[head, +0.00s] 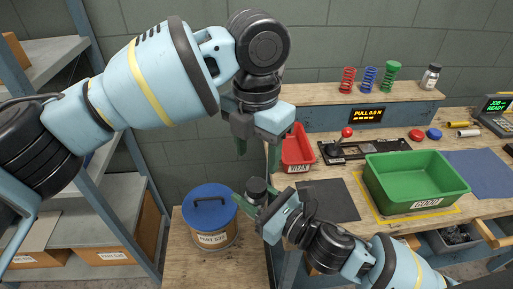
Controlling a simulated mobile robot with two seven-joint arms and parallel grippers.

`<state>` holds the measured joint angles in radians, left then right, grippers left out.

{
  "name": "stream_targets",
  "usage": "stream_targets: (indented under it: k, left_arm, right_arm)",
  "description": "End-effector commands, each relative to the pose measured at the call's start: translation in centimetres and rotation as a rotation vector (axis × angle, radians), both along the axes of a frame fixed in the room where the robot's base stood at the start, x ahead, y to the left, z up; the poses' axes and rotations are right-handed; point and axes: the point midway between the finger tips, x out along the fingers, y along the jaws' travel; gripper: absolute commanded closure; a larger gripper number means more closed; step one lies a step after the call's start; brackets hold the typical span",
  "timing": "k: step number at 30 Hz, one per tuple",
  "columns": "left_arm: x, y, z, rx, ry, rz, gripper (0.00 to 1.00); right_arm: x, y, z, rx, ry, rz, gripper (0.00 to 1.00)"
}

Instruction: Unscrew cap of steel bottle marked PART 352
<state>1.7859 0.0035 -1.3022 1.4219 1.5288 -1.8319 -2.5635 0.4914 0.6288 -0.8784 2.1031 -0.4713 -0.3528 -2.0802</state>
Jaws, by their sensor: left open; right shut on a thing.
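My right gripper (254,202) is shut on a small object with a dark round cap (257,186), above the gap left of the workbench. The body below the cap is mostly hidden by the fingers, and no PART 352 mark can be read on it. My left gripper (257,152) is open, pointing down above the dark cap, with a visible gap between them. A small steel-grey bottle (431,79) with a dark cap and pale label stands on the raised back shelf; its label is too small to read.
A green bin (416,204) stands on the workbench, with a red bin (297,157) at its left end. A dark mat (328,201) lies in front. Red, blue and green springs (369,79) stand on the back shelf. A blue-lidded drum (211,238) stands at lower left.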

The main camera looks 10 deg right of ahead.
Motion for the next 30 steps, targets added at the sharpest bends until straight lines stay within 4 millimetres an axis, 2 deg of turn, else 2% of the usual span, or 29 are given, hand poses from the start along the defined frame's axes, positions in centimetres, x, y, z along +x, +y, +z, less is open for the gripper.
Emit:
stream_targets:
  k: [8, 11, 21, 30]
  left_arm:
    - [-0.1, 0.1, -0.2, 0.011, -0.001, -0.010, 0.45]
    - [-0.1, 0.1, -1.1, 0.011, 0.000, -0.009, 0.45]
    - [0.0, 0.1, -5.9, 0.010, -0.001, -0.007, 0.45]
    - [0.0, 0.1, -7.8, 0.008, -0.003, -0.006, 0.45]
  right_arm:
    - [0.0, 0.0, 0.1, 0.001, -0.002, 0.000, 1.00]
    - [0.0, 0.0, 0.1, 0.001, -0.002, 0.000, 1.00]
    - [0.0, 0.0, 0.1, 0.001, -0.002, 0.000, 1.00]
    - [0.0, 0.0, 0.1, 0.001, -0.002, 0.000, 1.00]
